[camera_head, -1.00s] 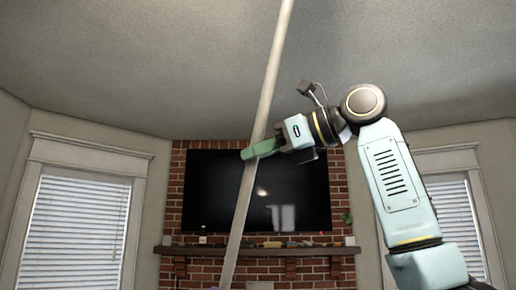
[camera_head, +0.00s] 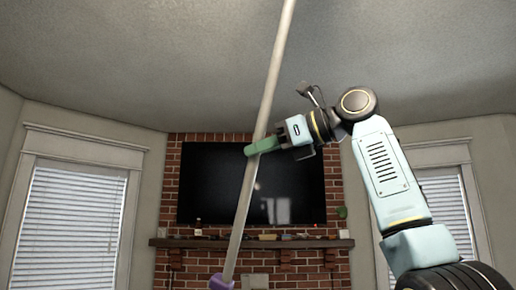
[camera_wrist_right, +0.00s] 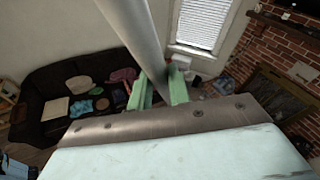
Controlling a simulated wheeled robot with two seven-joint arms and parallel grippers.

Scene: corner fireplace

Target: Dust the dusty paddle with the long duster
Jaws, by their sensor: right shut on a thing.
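The long duster's pale pole (camera_head: 259,130) runs steeply from the top edge of the head view down to a purple part (camera_head: 221,282) at the bottom edge. My right gripper (camera_head: 262,147), with green fingers, is shut on the pole. In the right wrist view the pole (camera_wrist_right: 135,30) passes up and to the left from between the green fingers (camera_wrist_right: 160,88). The pole's top end is out of frame. I cannot make out the dusty paddle with certainty. My left gripper is not in view.
A brick fireplace wall with a dark television (camera_head: 250,184) and a wooden mantel (camera_head: 290,243) bearing several small objects is ahead. Windows (camera_head: 70,228) flank it. The wrist view shows a dark sofa (camera_wrist_right: 45,90) with several items on it. The air around the pole looks clear.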

